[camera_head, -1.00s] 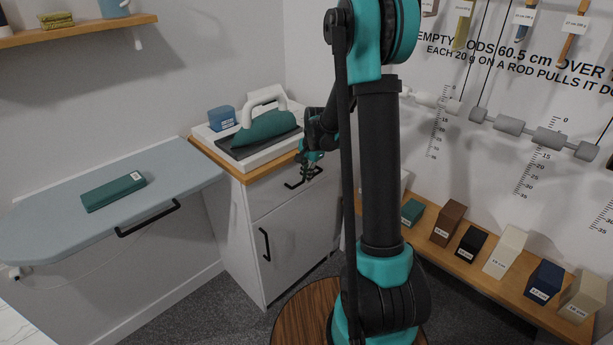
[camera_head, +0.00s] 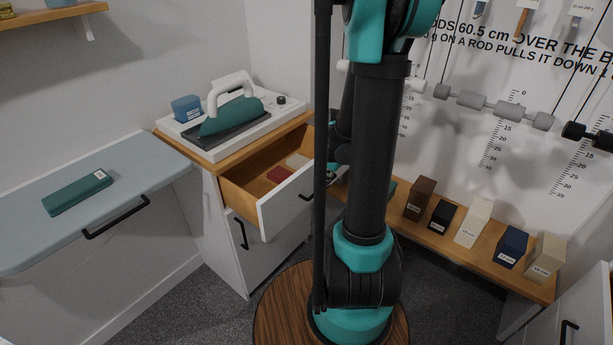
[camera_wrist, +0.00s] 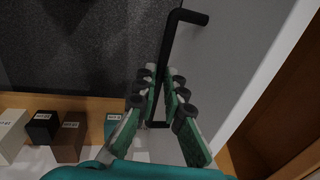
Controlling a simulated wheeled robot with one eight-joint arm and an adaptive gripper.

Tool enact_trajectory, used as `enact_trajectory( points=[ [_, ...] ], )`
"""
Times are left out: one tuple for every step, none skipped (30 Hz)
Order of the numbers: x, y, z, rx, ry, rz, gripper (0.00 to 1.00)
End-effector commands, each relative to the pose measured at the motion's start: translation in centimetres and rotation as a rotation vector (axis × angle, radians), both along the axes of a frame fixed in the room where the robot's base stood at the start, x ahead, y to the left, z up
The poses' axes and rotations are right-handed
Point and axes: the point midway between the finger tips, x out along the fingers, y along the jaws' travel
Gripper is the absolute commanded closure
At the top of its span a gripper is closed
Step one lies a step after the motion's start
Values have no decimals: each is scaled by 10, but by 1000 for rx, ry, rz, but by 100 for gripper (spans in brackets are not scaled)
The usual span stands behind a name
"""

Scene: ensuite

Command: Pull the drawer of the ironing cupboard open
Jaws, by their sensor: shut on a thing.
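The ironing cupboard (camera_head: 207,200) is white with a wooden top. Its upper drawer (camera_head: 272,218) stands well out from the body, with its wooden inside showing. A black bar handle (camera_head: 306,196) is on the drawer's white front; it also shows in the wrist view (camera_wrist: 186,17). My gripper (camera_wrist: 163,82) has its green, dark-padded fingers closed around the handle bar. In the head view my arm hides most of the gripper and part of the drawer front.
A red block (camera_head: 280,174) and a pale block (camera_head: 297,161) lie inside the drawer. A teal iron (camera_head: 232,112) stands on top of the cupboard. The ironing board (camera_head: 130,160) is at left, and a low shelf of labelled blocks (camera_head: 470,258) at right.

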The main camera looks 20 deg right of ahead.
Motion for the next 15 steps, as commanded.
enact_trajectory(
  points=[
    [-8,-6,0,0,0,-5,100],
    [-12,-9,0,0,0,-4,100],
    [-16,-12,0,0,0,-4,100],
    [-19,-14,0,1,0,-4,100],
    [-22,-16,0,1,0,-4,100],
    [-25,-19,0,0,0,-3,100],
    [-27,-20,0,0,0,-3,100],
    [-29,-22,0,0,0,-3,100],
    [-31,-23,0,0,0,-2,100],
    [-32,-24,0,0,0,-2,100],
    [-33,-24,0,0,0,-1,100],
    [-34,-25,0,0,0,-1,100],
    [-34,-26,0,0,0,-1,100],
    [-35,-26,0,0,0,0,100],
    [-35,-26,0,0,0,0,100]
  ],
)
